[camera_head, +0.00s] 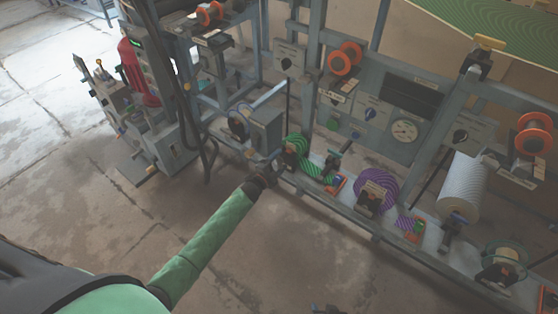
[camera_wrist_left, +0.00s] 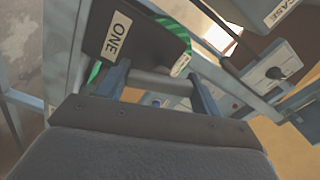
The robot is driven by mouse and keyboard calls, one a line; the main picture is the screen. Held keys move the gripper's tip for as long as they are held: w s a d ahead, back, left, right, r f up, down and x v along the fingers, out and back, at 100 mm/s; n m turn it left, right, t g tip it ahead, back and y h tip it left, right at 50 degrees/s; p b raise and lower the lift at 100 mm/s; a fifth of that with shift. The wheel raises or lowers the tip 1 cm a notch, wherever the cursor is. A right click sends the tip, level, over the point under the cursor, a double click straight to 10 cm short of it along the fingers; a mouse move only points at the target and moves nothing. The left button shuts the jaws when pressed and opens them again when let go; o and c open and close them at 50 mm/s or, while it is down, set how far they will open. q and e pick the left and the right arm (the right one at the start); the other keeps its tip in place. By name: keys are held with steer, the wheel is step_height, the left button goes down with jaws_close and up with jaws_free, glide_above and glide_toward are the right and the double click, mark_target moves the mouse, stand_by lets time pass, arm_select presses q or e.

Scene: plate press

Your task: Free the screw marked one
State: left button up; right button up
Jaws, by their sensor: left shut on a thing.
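A dark plate marked ONE (camera_wrist_left: 117,35) shows at the upper left of the left wrist view. My left gripper (camera_wrist_left: 162,84) is just below it, its two blue fingers shut on a grey round bar (camera_wrist_left: 160,80), which looks like the handle of the screw marked one. The screw's thread is hidden. In the head view my left gripper (camera_head: 270,168) is at the machine's front edge, beside a grey box (camera_head: 266,130) and left of a green striped roll (camera_head: 297,150). A small dark piece at the bottom edge may be my right gripper (camera_head: 327,309); its jaws cannot be made out.
Along the machine's bench stand a purple striped roll (camera_head: 377,190) and a large pale roll (camera_head: 462,185). A panel with a dial gauge (camera_head: 404,130) and red wheels (camera_head: 344,58) rises behind. A frame with a red cylinder (camera_head: 134,68) stands left. The floor in front is mostly clear.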

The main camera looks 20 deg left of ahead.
mark_target(278, 164)
arm_select(q)
steer(key=n+p, duration=0.1)
steer(key=n, duration=0.4)
steer(key=shift+a+p, duration=0.1)
steer(key=shift+p, duration=0.3)
steer(key=shift+n, duration=1)
arm_select(e)
step_height(278, 164, up, 11)
steer(key=g, duration=0.1)
steer(key=shift+w+f, duration=0.15)
steer(key=shift+w, duration=0.05)
arm_select(q)
steer(key=o, duration=1)
steer(key=v, duration=0.7)
steer(key=shift+s+a, duration=0.1)
steer(key=shift+s, duration=0.3)
arm_select(e)
step_height(278, 164, down, 2)
steer(key=shift+f, duration=0.15)
